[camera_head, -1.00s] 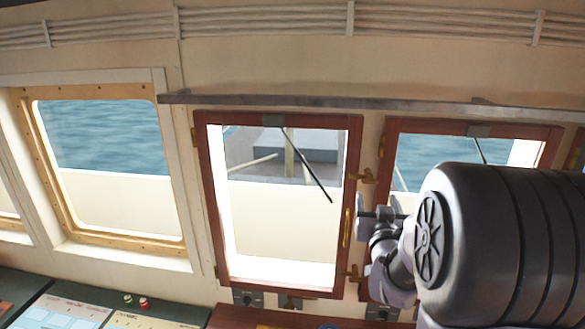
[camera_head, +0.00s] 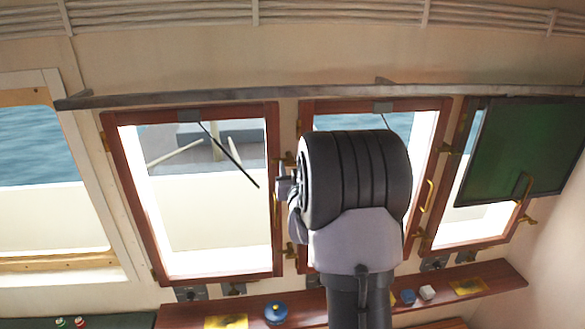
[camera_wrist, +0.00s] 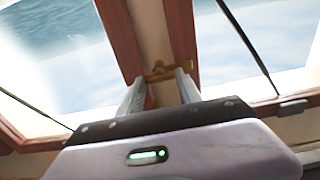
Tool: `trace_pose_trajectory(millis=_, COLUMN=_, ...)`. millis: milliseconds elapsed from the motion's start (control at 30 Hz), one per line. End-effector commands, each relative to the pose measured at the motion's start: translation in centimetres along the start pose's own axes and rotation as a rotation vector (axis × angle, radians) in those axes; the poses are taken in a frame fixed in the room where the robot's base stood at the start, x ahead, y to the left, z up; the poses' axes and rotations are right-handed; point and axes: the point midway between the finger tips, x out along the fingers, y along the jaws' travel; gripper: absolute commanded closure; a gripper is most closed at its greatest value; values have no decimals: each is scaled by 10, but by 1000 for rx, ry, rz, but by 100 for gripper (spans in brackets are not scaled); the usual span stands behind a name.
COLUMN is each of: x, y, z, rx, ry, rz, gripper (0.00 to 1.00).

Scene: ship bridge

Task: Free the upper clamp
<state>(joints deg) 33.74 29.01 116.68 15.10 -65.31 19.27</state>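The upper clamp (camera_head: 288,160) is a small brass fitting on the post between two red-brown framed windows. It also shows in the wrist view (camera_wrist: 160,72), lying across the post. My gripper (camera_wrist: 160,82) is open, with its two pale fingers apart and the clamp near and between their tips. I cannot tell whether they touch it. In the head view my gripper (camera_head: 283,186) is just below the clamp, partly hidden by my arm. A lower brass clamp (camera_head: 290,250) sits further down the same post.
A grey rail (camera_head: 200,97) runs above the windows. A green-faced panel (camera_head: 530,150) hangs at the right. A red-brown shelf (camera_head: 500,280) below holds a blue round object (camera_head: 276,312) and small items. My arm hides part of the middle window.

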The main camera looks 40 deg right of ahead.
Motion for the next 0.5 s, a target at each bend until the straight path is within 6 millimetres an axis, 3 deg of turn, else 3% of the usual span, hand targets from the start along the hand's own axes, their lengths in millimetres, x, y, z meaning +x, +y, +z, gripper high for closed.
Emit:
trace_pose_trajectory(millis=267, x=0, y=0, z=2, rx=-25, ry=1, rz=-1, gripper=99)
trace_pose_trajectory(millis=500, x=0, y=-1, z=6, rx=-153, ry=5, rz=0, gripper=99)
